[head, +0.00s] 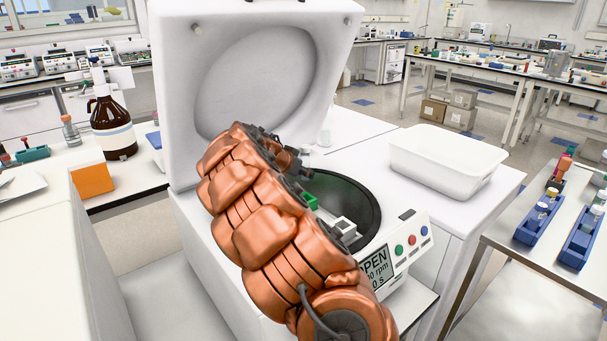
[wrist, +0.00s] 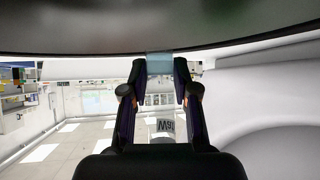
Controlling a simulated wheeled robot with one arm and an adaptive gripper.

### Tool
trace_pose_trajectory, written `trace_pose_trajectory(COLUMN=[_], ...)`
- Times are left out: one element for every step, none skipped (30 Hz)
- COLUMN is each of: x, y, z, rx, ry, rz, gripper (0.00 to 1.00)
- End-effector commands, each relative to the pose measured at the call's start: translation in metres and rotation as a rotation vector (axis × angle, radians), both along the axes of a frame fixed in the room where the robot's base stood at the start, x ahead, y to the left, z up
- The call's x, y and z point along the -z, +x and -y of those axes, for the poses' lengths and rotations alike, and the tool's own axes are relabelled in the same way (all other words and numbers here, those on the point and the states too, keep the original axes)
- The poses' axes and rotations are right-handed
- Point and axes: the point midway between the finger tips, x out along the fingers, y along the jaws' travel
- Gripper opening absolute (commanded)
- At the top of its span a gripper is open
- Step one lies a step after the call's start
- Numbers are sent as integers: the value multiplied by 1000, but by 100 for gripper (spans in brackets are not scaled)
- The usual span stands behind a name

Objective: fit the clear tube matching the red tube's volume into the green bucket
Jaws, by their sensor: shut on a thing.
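My gripper (wrist: 160,72) is shut on a clear tube (wrist: 159,63), which shows pale blue between the fingertips in the wrist view. In the head view my gripper (head: 298,165) is over the far side of the open centrifuge bowl (head: 362,200), partly hidden by my copper arm. The green bucket (head: 311,201) shows in the bowl, just beside my arm and below my gripper. Most of it is hidden. A red tube (head: 561,166) stands at the far end of the blue racks at right. I cannot tell the tube's volume or whether it touches the bucket.
The centrifuge lid (head: 255,70) stands open behind my arm. A white bucket (head: 344,228) sits in the near side of the bowl. The centrifuge screen (head: 377,268) shows "OPEN". A white bin (head: 445,165) stands at right. Blue racks (head: 537,222) hold tubes on the right table.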

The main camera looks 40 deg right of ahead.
Motion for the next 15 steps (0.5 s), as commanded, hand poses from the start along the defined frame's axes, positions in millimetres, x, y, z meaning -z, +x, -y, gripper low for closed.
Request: trace_pose_trajectory(x=[3, 3, 3, 4, 6, 10, 13, 15, 18, 21, 23, 26, 29, 31, 34], y=[0, 0, 0, 0, 0, 0, 0, 0, 0, 0, 0, 0, 0, 0, 0], z=[0, 0, 0, 0, 0, 0, 0, 0, 0, 0, 0, 0, 0, 0, 0], rx=[0, 0, 0, 0, 0, 0, 1, 1, 1, 1, 1, 1, 1, 1, 1], ry=[-1, -1, -1, -2, -1, -1, -1, -1, -1, -1, -1, -1, -1, -1, -1], rz=[2, 2, 2, 3, 2, 2, 1, 1, 1, 1, 1, 1, 1, 1, 1], gripper=[5, 5, 5, 5, 5, 5, 5, 5, 5, 5, 5, 5, 5, 5, 5])
